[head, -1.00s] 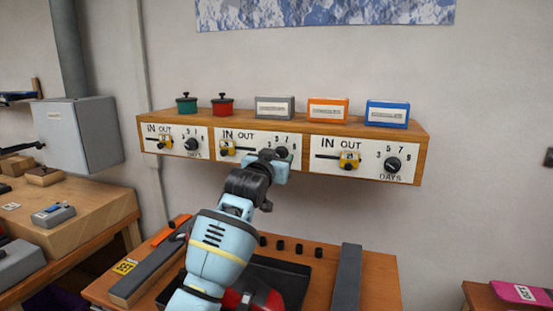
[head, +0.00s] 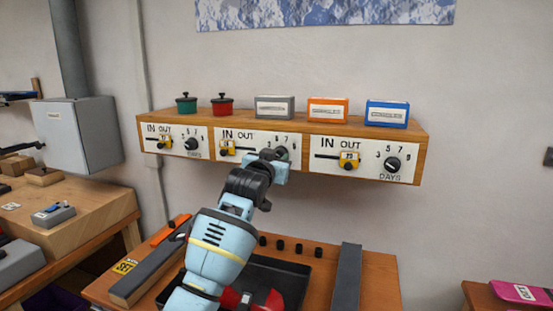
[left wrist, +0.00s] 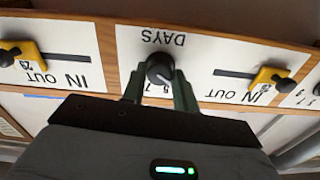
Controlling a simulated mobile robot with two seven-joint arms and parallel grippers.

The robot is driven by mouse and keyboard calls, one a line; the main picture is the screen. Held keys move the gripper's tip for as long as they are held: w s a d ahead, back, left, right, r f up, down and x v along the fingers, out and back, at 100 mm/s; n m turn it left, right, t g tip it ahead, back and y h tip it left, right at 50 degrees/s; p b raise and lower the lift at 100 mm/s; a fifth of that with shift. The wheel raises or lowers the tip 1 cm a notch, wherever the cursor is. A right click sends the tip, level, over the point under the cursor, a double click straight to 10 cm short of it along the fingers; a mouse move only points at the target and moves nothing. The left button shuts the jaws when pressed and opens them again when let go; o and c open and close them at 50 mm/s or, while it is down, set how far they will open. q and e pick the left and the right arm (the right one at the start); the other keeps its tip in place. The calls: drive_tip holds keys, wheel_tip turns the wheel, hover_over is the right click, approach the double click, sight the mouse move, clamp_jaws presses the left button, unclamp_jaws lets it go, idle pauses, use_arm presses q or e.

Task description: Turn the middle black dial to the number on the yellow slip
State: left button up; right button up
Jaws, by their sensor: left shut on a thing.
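My left gripper (left wrist: 160,88) is shut on this dial, with a dark green finger on each side. In the head view the dial (head: 281,153) is mostly covered by my left gripper (head: 278,158). Some dial numbers are hidden behind the fingers. My right gripper is not in view.
The wooden shelf (head: 423,150) also carries left (head: 191,144) and right (head: 393,164) dials. Yellow slider blocks sit beside the dials, including the middle panel's (left wrist: 270,80). Pots and boxes stand on top. A dark tray (head: 290,275) lies below.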

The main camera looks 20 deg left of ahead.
use_arm(q)
drive_tip(key=m, duration=0.4)
drive_tip(key=shift+m, duration=1.6)
drive_tip(key=o, duration=1)
drive_tip(key=shift+s, duration=0.1)
drive_tip(key=shift+s, duration=0.55)
drive_tip(key=shift+s+a, duration=0.1)
drive_tip(key=shift+s, duration=3.2)
